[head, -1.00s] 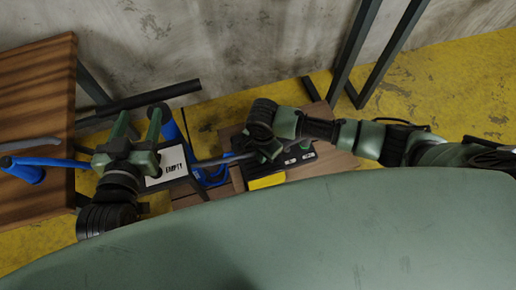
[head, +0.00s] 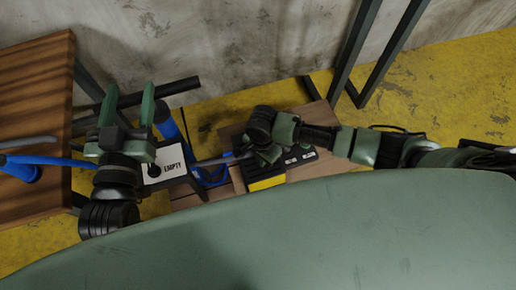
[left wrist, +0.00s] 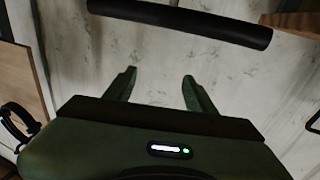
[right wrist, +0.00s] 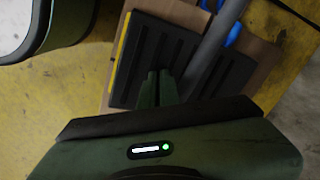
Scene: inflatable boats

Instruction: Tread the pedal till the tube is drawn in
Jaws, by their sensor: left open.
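The black ribbed pedal (right wrist: 180,55) with a yellow edge sits on a wooden board (right wrist: 118,95); in the head view its yellow edge (head: 267,183) shows beside my right gripper. My right gripper (right wrist: 158,88) has its fingertips together over the pedal; I cannot tell whether they touch it. A grey rod or tube (right wrist: 208,48) crosses above the pedal and shows in the head view (head: 215,160). My left gripper (head: 128,98) is open and empty, pointing at a black bar (head: 178,88). The bar (left wrist: 185,20) lies beyond its fingertips. I cannot tell which piece is the task's tube.
A box with an "EMPTY" label (head: 172,165) stands between my grippers. A blue cylinder (head: 166,122) rises behind it. A wooden table (head: 35,95) with a blue handled thing (head: 22,170) is at the left. A concrete wall and dark posts stand behind.

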